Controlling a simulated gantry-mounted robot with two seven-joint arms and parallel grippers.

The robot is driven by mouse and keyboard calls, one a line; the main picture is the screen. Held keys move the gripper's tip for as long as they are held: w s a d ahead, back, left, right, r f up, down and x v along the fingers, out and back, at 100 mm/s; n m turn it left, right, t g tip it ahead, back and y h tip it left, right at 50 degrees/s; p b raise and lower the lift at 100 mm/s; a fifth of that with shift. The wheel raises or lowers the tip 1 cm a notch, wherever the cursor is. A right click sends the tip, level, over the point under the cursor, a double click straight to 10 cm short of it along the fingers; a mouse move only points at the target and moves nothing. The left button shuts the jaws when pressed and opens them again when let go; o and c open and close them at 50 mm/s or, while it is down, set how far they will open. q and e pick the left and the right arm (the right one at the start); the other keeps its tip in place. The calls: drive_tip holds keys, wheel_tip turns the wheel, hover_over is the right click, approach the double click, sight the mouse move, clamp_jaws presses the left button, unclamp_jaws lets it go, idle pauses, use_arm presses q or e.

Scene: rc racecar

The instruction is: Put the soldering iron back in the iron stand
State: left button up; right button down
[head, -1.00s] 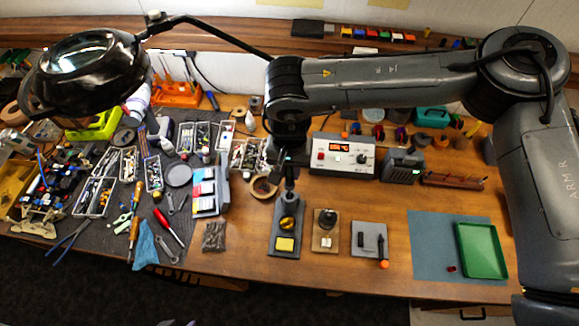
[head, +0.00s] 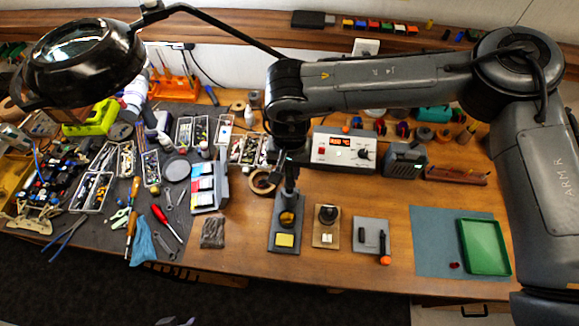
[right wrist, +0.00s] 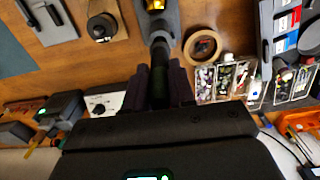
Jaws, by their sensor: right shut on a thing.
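My right gripper (head: 288,158) is shut on the dark handle of the soldering iron (head: 290,180), which points down, close to upright. The iron stand (head: 285,258) is a grey base with a yellow sponge at its front and a brass-coloured holder (head: 287,217) behind it. The iron's lower end is at the holder and partly covers it. In the right wrist view the fingers (right wrist: 160,85) close around the black handle (right wrist: 159,60), which lines up with the stand (right wrist: 168,25). The tip is hidden, so I cannot tell how deep it sits. My left gripper is out of view.
A wooden block with a round black knob (head: 326,226) and a grey plate (head: 371,236) stand right of the stand. The soldering station (head: 342,152) and a tape roll (head: 262,182) are close behind. A green tray (head: 485,247) lies on a blue mat at right.

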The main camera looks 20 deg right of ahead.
drive_tip(key=shift+f+b, duration=0.85)
drive_tip(key=shift+f, duration=0.7)
drive_tip(key=shift+c, duration=2.4)
unclamp_jaws()
drive_tip(key=shift+r, duration=0.2)
drive_tip(key=shift+r+p, duration=1.45)
drive_tip(key=shift+r, duration=0.45)
drive_tip(key=shift+r+p, duration=1.75)
drive_tip(key=shift+r, duration=0.7)
